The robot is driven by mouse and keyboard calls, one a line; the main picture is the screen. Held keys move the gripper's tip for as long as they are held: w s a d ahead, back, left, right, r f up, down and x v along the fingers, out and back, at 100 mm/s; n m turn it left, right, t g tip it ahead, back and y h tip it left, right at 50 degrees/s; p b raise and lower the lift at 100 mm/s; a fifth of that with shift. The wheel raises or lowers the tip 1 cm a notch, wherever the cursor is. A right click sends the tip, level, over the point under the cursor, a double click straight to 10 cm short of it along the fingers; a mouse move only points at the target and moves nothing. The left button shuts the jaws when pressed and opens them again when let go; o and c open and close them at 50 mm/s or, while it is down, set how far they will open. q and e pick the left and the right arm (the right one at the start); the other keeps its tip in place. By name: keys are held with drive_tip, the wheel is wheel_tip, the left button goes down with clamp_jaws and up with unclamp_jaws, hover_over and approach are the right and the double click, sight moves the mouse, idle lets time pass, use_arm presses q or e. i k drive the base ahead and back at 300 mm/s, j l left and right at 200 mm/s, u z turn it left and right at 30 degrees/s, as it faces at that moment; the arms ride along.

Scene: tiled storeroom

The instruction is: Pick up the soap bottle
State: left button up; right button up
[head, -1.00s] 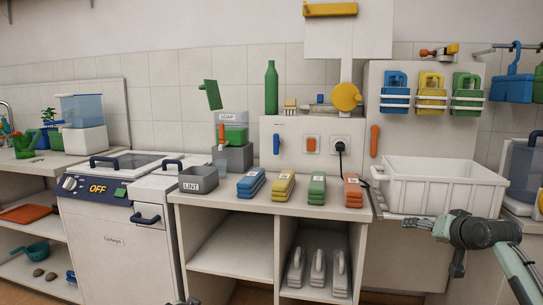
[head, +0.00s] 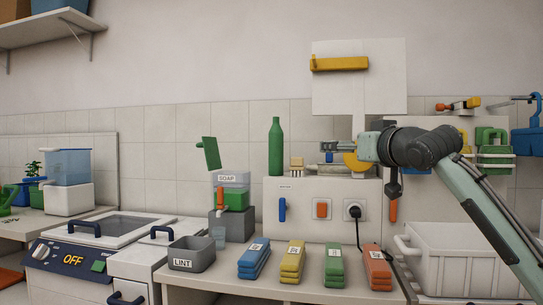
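A tall green bottle (head: 275,147) stands upright on the raised white cabinet top at the back, near its left end. It bears no readable label. A box marked SOAP (head: 230,179), with a green part below it, stands left of the bottle on a grey block. My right gripper (head: 324,147) is raised over the cabinet, right of the bottle and apart from it. Its fingers point left at about the bottle's mid-height. They are seen side-on, so their opening is unclear. My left gripper is out of view.
A small wooden brush (head: 296,164) stands between bottle and gripper. A yellow round thing (head: 352,161) is partly hidden behind my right gripper. Coloured stacks, including a yellow one (head: 292,262), and a LINT bin (head: 192,254) stand on the lower counter. A white tub (head: 430,275) is at right.

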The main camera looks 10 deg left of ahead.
sight(276, 135)
drive_tip(key=i+j, duration=0.4)
drive_tip(key=i, duration=0.15)
drive_tip(key=i+j, duration=0.35)
drive_tip(key=i, duration=0.2)
drive_tip(key=i+j, duration=0.4)
drive_tip(key=i, duration=0.15)
